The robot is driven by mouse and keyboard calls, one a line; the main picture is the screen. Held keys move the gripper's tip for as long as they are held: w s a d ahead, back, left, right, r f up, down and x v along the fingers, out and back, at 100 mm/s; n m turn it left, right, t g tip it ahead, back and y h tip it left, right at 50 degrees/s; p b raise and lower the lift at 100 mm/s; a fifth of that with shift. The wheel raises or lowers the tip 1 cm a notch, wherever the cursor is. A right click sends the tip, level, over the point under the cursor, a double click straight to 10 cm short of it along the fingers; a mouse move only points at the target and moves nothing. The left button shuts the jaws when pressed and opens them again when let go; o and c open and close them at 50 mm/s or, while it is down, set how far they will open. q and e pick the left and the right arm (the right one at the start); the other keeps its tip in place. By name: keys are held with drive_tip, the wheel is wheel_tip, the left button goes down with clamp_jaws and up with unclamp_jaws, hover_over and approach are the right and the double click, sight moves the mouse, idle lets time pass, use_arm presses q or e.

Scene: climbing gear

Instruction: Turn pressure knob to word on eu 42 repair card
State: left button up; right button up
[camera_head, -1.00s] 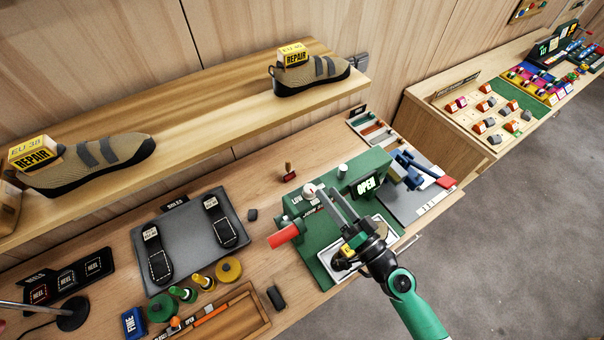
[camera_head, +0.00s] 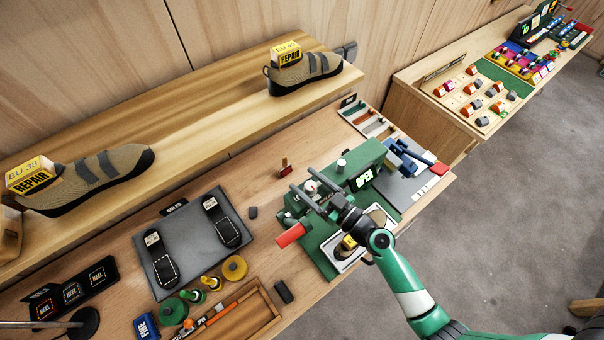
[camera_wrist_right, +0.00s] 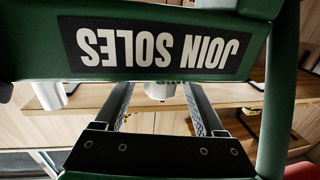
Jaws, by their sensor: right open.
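The green press (camera_head: 345,185) stands on the bench with a lit OPEN sign (camera_head: 364,180); its JOIN SOLES label (camera_wrist_right: 157,48) shows upside down in the right wrist view. A small white knob (camera_head: 311,187) sits on the press's top at the left. My right gripper (camera_head: 303,180) is open, its fingers on either side of the knob. In the right wrist view, the knob (camera_wrist_right: 160,91) shows between the fingers, with a gap on each side; its words are unreadable. A yellow card (camera_head: 349,242) lies in the white tray below the press, partly hidden and unreadable. My left gripper is out of view.
A red handle (camera_head: 290,236) sticks out left of the press. A white-topped post (camera_head: 341,166) rises behind the knob. Two shoes with yellow REPAIR cards (camera_head: 289,54) stand on the shelf above. A grey mat with two soles (camera_head: 190,240) lies to the left.

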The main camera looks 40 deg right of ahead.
drive_tip(key=shift+w, duration=1.05)
clamp_jaws()
